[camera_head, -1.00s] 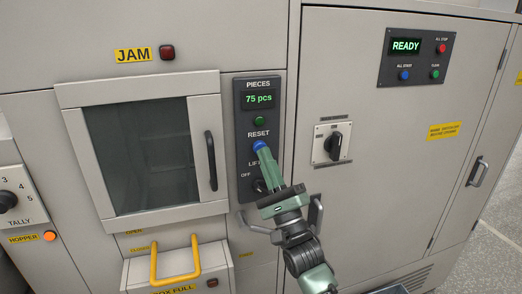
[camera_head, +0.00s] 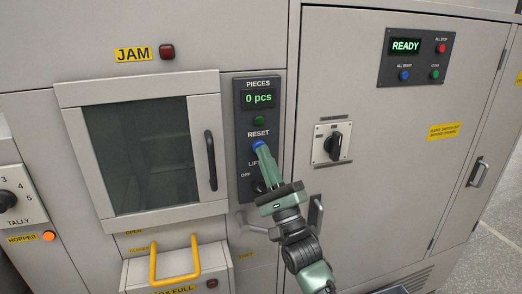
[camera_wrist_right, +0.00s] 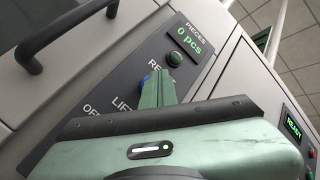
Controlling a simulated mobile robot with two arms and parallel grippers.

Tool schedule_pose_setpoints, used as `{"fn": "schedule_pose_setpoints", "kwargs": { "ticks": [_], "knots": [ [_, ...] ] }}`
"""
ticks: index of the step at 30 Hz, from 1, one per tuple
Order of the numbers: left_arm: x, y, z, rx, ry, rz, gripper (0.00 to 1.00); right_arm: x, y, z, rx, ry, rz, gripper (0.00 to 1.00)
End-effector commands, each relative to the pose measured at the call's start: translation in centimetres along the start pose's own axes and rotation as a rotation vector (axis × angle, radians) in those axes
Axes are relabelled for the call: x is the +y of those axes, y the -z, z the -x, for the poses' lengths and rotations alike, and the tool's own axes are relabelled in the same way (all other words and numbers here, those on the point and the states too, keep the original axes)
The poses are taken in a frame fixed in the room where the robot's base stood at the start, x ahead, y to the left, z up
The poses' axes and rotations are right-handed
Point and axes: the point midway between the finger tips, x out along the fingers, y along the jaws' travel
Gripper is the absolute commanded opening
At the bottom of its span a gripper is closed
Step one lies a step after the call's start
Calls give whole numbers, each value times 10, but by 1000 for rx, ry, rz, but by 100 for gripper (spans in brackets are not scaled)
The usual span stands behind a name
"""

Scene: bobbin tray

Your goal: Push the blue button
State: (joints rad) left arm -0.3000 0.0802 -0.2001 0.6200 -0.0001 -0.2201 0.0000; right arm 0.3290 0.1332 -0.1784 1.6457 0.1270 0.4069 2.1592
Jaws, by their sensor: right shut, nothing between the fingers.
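The blue button (camera_head: 257,144) sits under the RESET label on the dark PIECES panel (camera_head: 243,150). Its upper edge shows; my right gripper hides the rest. The shut fingertips of my right gripper (camera_head: 260,151) are at the button and appear to touch it. In the right wrist view the blue button (camera_wrist_right: 146,83) shows beside the shut green fingers (camera_wrist_right: 157,88). The display (camera_head: 259,99) above reads "0 pcs". My left gripper is not in view.
A green button (camera_head: 259,121) is above RESET, and a LIFT knob (camera_head: 259,186) is below, partly behind my gripper. A window door with a dark handle (camera_head: 211,160) is to the left. A rotary switch (camera_head: 333,145) and a READY panel (camera_head: 384,68) are to the right.

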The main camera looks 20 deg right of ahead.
Motion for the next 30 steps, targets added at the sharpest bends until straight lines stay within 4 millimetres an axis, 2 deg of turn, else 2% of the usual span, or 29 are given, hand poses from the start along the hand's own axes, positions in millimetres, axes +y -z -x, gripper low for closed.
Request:
{"fn": "schedule_pose_setpoints", "kwargs": {
  "ticks": [13,24,30],
  "knots": [
    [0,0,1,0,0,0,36,-1,0,0,1,-1,0,0],
    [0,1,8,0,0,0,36,-9,-8,12,1,-1,0,0],
    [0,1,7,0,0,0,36,-9,-8,13,1,0,0,0]
  ]
}}
